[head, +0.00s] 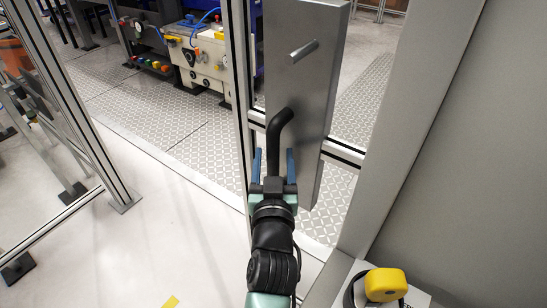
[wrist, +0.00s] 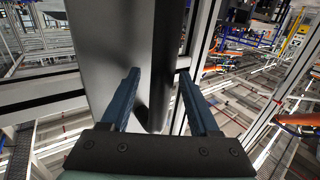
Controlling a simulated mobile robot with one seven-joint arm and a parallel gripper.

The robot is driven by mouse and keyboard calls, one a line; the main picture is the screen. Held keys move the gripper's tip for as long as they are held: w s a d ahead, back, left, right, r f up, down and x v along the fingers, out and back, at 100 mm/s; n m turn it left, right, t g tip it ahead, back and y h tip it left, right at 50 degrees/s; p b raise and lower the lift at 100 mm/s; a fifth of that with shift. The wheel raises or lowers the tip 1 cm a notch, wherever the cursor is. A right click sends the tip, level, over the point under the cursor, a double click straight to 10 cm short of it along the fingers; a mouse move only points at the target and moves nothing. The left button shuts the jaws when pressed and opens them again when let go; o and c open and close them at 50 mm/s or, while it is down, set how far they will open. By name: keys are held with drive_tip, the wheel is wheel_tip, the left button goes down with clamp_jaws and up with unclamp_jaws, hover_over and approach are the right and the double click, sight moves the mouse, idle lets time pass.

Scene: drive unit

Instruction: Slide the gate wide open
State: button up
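The gate's aluminium frame post (head: 240,90) stands upright in the head view, with a tall grey metal plate (head: 315,100) beside it. A black bent handle (head: 279,135) is on the plate, below a short metal peg (head: 303,50). My gripper (head: 274,156) is at the lower part of the handle, with one blue finger on each side. In the wrist view my gripper (wrist: 159,75) has its fingers spread, with the dark handle (wrist: 160,95) between them. A gap shows by the right finger; contact on the left is unclear.
A wide grey post and panel (head: 420,110) stand to the right. A yellow-topped device (head: 385,284) is at the lower right. Another aluminium frame (head: 80,120) stands at the left. Bare floor (head: 170,220) lies between it and the gate. Machinery stands behind.

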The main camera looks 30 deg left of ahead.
drive_tip(key=b+v, duration=0.2)
drive_tip(key=v, duration=1.1)
drive_tip(key=shift+b, duration=0.35)
drive_tip(key=shift+r, duration=0.1)
